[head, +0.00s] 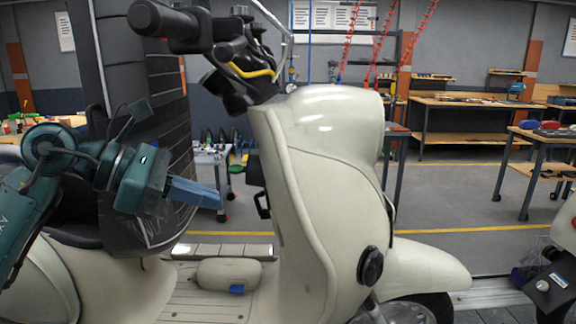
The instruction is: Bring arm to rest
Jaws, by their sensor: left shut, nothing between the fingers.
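My left gripper (205,194) comes in from the left in the head view, on a teal arm. Its blue-grey fingers are shut with nothing between them. They point right, over the footboard area of a cream scooter (325,170) and apart from its front shield. My right gripper is not in view.
The scooter's handlebar (180,25) rises at the upper left and its seat (75,215) lies behind my arm. A blue piece (237,289) lies on the footboard. Another scooter (566,225) shows at the right edge. Workbenches (470,102) stand behind, with open grey floor before them.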

